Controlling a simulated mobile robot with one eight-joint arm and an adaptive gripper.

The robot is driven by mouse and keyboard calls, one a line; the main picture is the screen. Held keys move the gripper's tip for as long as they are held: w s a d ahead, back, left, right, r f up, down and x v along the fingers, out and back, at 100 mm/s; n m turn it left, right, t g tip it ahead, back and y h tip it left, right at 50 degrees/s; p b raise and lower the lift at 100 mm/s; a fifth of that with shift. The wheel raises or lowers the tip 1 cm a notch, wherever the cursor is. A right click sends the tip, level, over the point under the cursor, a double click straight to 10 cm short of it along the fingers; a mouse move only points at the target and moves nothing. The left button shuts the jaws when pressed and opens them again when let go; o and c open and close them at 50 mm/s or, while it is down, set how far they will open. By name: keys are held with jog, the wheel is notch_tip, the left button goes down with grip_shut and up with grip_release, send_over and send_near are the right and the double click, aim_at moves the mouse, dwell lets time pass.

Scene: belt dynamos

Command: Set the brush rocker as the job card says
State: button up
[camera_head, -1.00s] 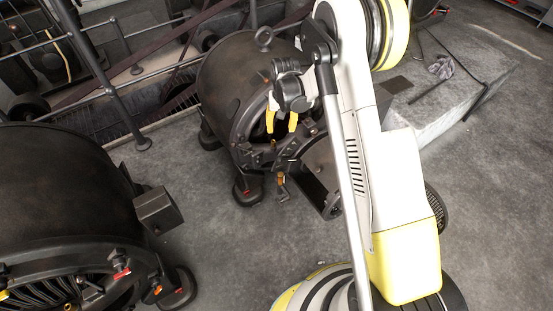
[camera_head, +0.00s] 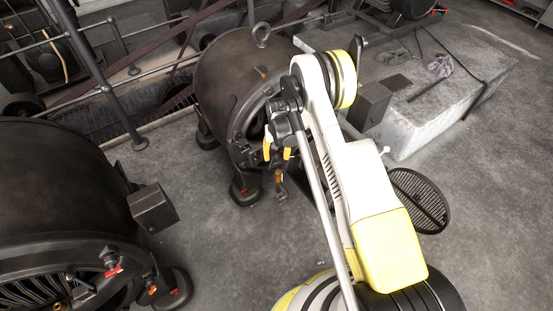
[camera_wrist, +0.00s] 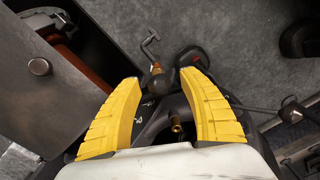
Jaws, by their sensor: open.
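A dark, drum-shaped dynamo (camera_head: 225,85) with a lifting eye stands behind my arm in the head view. A second dynamo (camera_head: 50,190) stands at the left, with a red-marked fitting (camera_head: 113,270) at its open end. My gripper (camera_head: 277,153) is at the front end of the farther dynamo, its yellow fingers apart. In the wrist view my gripper (camera_wrist: 160,82) is open and empty. A small crank handle (camera_wrist: 150,45) with a brass-coloured part lies just beyond the fingertips. A brass-tipped fitting (camera_wrist: 176,124) shows between the fingers. I cannot make out the brush rocker or a job card.
An open dark box (camera_wrist: 75,40) with a rust-coloured part inside is close to the left finger. A round mesh guard (camera_head: 418,200) is right of my arm. A concrete plinth (camera_head: 440,105) stands at the back right. Railings (camera_head: 120,110) run behind. The floor between the dynamos is clear.

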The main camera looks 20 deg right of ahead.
jog(key=shift+f, duration=0.15)
jog(key=shift+c, duration=0.3)
grip_shut()
jog(key=w+d+r+p, duration=0.1)
jog(key=w+d+r, duration=0.1)
jog(key=d+r, duration=0.4)
jog(key=shift+d+r+p, duration=0.2)
jog(key=shift+p, duration=0.2)
jog(key=shift+s, duration=0.1)
jog(key=shift+o, duration=0.3)
grip_release()
jog(key=shift+d, duration=0.15)
